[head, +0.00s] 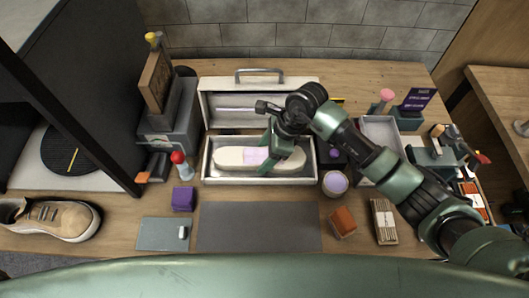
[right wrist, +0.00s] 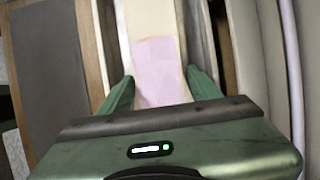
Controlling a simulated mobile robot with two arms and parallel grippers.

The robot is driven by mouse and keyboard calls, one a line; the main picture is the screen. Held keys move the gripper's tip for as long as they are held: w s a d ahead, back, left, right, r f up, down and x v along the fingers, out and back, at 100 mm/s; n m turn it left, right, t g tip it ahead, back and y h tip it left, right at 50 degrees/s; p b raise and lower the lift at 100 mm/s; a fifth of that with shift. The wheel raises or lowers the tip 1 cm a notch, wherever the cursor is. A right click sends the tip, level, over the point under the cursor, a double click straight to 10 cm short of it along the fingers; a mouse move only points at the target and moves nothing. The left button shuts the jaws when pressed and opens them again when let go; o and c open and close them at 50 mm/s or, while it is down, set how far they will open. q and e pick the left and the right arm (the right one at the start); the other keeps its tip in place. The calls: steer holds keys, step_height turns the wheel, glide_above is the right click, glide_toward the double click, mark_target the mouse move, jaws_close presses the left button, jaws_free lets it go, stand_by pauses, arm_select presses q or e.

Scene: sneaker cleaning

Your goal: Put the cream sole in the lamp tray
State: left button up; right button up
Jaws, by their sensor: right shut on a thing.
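The cream sole (head: 230,157) lies lengthwise inside the white lamp tray (head: 260,181), with a pale purple patch near its middle. The tray's lid (head: 221,90) stands open at the back and carries a tube lamp (head: 234,109). My right gripper (head: 267,156) reaches down into the tray and is shut across the middle of the sole. In the right wrist view the sole (right wrist: 157,55) runs between the two fingers (right wrist: 160,90). Whether the sole touches the tray floor is hard to tell. My left gripper is not in view.
A dark grey mat (head: 258,226) lies clear in front of the tray. A purple block (head: 183,198) and a round jar (head: 335,183) stand near its front corners. A tan sneaker (head: 55,219) is at the far left. An orange block (head: 343,222) sits front right.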

steer(key=o, duration=1.5)
steer(key=shift+f, duration=0.1)
steer(key=shift+r+p, duration=0.25)
steer(key=shift+p, duration=0.1)
steer(key=shift+w+d+r, duration=0.1)
steer(key=shift+d+r, duration=0.1)
steer(key=shift+r, duration=0.1)
steer(key=b+v, duration=0.2)
steer(key=v, duration=0.9)
steer(key=shift+r+b, duration=0.15)
steer(key=shift+b, duration=0.25)
steer(key=shift+r, duration=0.1)
